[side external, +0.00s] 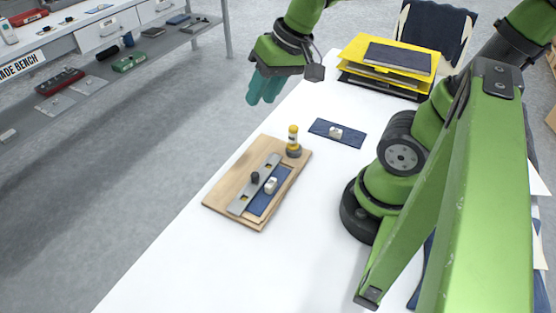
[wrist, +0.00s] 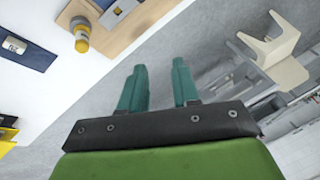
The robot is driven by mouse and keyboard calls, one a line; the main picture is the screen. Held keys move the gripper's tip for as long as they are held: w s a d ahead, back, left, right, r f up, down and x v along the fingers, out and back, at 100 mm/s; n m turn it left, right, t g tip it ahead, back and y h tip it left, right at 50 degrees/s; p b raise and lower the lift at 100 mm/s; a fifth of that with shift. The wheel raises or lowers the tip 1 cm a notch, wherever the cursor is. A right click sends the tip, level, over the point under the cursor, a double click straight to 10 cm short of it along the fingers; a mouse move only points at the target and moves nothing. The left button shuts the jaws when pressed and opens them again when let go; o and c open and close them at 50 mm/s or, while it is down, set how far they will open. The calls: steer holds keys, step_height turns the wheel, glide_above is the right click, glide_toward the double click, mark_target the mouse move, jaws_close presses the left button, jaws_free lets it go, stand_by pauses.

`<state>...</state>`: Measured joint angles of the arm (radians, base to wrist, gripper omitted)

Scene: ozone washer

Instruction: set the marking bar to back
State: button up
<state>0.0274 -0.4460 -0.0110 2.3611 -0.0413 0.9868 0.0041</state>
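The marking bar (side external: 248,190) is a flat grey metal bar with a dark knob (side external: 255,178). It lies lengthwise on a wooden board (side external: 222,197) in the side external view, beside a dark blue fabric piece (side external: 262,206) with a small white object (side external: 270,185) on it. My gripper (side external: 265,90) hangs in the air beyond the board, past the table's left edge, with teal fingers pointing down. In the wrist view my gripper (wrist: 159,85) has its fingers apart and nothing between them. A corner of the board (wrist: 72,14) shows at the top there.
A yellow and grey upright piece (side external: 293,142) stands at the board's far corner. Another blue fabric piece (side external: 322,127) with a white object lies behind it. A yellow tray stack (side external: 362,52) stands at the back. White tabletop (side external: 185,270) is clear in front.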

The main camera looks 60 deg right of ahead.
steer(key=w+d+f+m+g, duration=0.2)
steer(key=w+f+m+g, duration=0.1)
steer(key=w+f+g, duration=0.3)
steer(key=m+g+y, duration=0.1)
steer(key=g, duration=0.1)
glide_toward(254, 174)
steer(key=x, duration=0.8)
steer(key=shift+s+f, duration=0.15)
steer(key=shift+f, duration=0.1)
jaws_close()
